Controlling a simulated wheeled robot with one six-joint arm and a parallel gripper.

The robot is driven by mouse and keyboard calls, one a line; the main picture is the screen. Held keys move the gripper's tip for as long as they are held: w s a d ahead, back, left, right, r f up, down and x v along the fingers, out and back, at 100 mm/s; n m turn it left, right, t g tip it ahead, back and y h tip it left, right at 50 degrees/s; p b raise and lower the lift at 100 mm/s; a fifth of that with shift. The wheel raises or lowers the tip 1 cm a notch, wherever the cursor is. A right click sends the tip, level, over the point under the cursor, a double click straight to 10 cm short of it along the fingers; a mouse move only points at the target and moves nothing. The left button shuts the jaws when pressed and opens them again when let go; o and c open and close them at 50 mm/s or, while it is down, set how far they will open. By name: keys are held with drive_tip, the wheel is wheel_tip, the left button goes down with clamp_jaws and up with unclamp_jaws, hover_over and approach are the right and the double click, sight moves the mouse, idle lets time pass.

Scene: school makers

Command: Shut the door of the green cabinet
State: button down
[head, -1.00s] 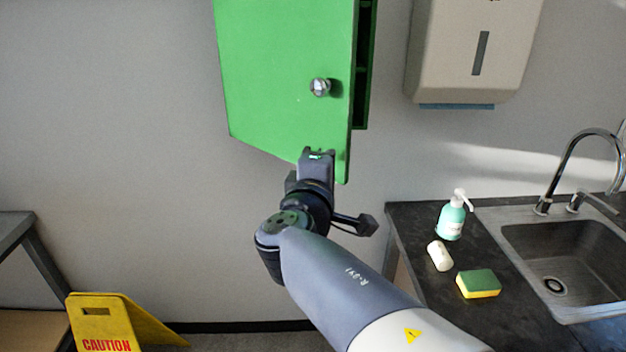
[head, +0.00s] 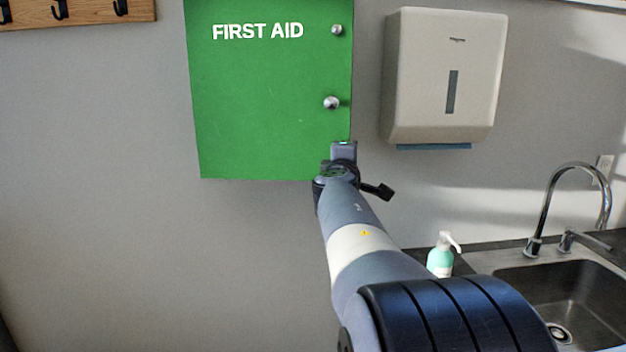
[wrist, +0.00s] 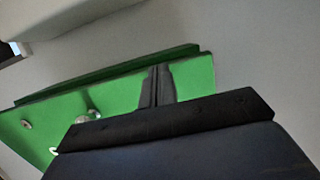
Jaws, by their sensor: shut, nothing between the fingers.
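The green cabinet's door (head: 262,105) carries the words FIRST AID and has two round metal knobs near its right edge. In the head view it looks nearly flat, with no dark interior showing. In the wrist view the door (wrist: 120,95) lies along the darker green cabinet body (wrist: 110,72); I cannot tell whether a thin gap is left between them. My gripper (head: 343,146) is at the door's lower right corner, below the lower knob (head: 331,103). Its fingers (wrist: 157,86) are together and empty, against or just in front of the door face.
A beige towel dispenser (head: 443,75) hangs to the right of the cabinet. Below right, a soap bottle (head: 440,257) stands beside the sink (head: 570,300) and its tap. A hook rail (head: 80,12) is at upper left. The wall left of and below the cabinet is bare.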

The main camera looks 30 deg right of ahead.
drive_tip(key=x, duration=0.6)
drive_tip(key=shift+w+a+r, duration=0.25)
drive_tip(key=shift+a+r, duration=0.1)
